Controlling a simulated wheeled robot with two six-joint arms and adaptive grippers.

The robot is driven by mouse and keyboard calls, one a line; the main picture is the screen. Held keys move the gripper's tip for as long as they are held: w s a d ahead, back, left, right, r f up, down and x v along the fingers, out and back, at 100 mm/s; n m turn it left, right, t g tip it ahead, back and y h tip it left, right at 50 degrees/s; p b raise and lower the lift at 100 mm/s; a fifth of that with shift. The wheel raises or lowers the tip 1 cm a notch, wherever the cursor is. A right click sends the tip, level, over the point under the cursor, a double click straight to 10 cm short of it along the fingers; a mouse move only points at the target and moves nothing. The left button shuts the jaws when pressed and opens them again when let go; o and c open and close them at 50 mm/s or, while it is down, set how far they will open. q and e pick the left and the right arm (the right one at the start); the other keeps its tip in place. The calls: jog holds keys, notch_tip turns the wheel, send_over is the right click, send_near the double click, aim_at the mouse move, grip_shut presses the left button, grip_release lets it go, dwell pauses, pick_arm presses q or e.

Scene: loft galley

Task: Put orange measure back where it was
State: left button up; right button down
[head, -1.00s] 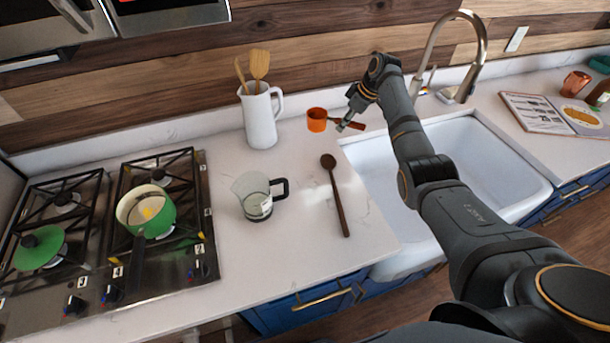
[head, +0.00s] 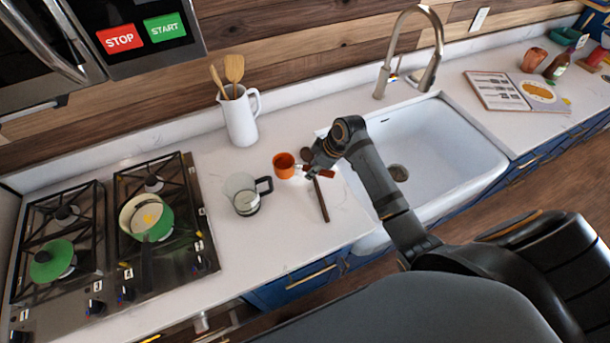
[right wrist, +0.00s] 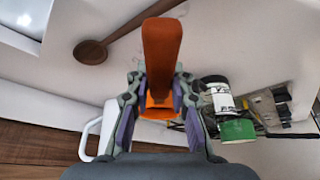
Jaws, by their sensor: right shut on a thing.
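The orange measure (head: 284,165) is a small cup with a flat handle, seen over the white counter between the glass jug and the sink. My right gripper (head: 314,169) is shut on its handle. My left gripper is not in view.
A wooden spoon (head: 321,200) lies partly behind the gripper. The glass jug (head: 246,203) stands left of the measure, the white pitcher (head: 240,122) with utensils behind it. The counter's front is clear.

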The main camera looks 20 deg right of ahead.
jog(key=shift+f, duration=0.35)
notch_tip(320, 180, down, 4)
jog(key=shift+r+p, duration=0.2)
jog(key=shift+p, duration=0.4)
jog(key=shift+f, duration=0.3)
jog(key=c, duration=1.2)
grip_release()
jog(key=shift+f, duration=0.1)
jog(key=b+v, duration=0.2)
jog(key=v, duration=1)
